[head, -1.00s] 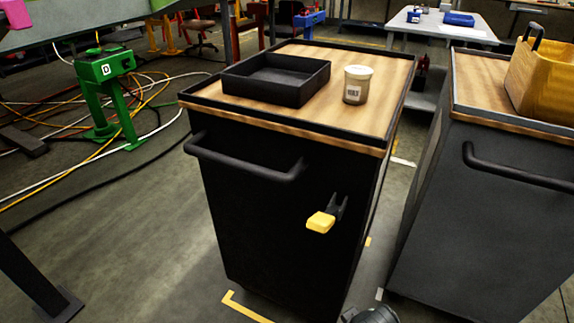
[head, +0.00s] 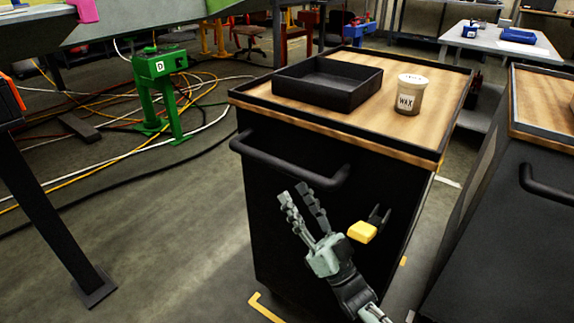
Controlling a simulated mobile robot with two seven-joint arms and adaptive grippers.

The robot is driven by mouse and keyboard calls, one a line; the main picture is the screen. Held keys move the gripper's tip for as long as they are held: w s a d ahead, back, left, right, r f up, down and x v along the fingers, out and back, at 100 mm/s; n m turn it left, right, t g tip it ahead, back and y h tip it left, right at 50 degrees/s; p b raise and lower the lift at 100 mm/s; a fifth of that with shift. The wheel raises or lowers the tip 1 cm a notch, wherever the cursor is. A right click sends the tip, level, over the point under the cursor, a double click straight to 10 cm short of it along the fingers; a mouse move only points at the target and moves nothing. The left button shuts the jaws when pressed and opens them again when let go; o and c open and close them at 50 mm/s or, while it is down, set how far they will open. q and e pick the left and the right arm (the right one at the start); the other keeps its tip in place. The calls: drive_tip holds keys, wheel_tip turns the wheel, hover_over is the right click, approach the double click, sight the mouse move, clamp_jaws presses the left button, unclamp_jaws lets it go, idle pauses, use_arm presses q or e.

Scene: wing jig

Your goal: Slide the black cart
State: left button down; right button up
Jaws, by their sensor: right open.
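The black cart (head: 310,230) stands in the middle of the head view, with a wooden top and a black bar handle (head: 285,165) across its near face. My right gripper (head: 301,193) is in front of that face, just below the handle, with its two fingers spread apart and pointing up. The fingers hold nothing, and I cannot tell how far they are from the handle. A yellow-tipped lever (head: 363,232) on the cart's face is just right of the gripper. My left gripper is not in view.
A black tray (head: 328,98) and a wax tub (head: 408,101) sit on the cart's top. A second dark cart (head: 490,240) stands close on the right. A green stand (head: 160,75) and loose cables lie left. Yellow tape (head: 262,306) marks the floor.

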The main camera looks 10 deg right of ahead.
sight(281, 165)
drive_tip(key=shift+s+r+n+y, duration=0.3)
drive_tip(key=shift+r+y, duration=0.5)
drive_tip(key=p+x, duration=0.1)
drive_tip(key=x, duration=0.6)
drive_tip(key=shift+w+a, duration=0.1)
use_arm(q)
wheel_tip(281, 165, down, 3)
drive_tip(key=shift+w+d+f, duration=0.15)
use_arm(e)
clamp_jaws()
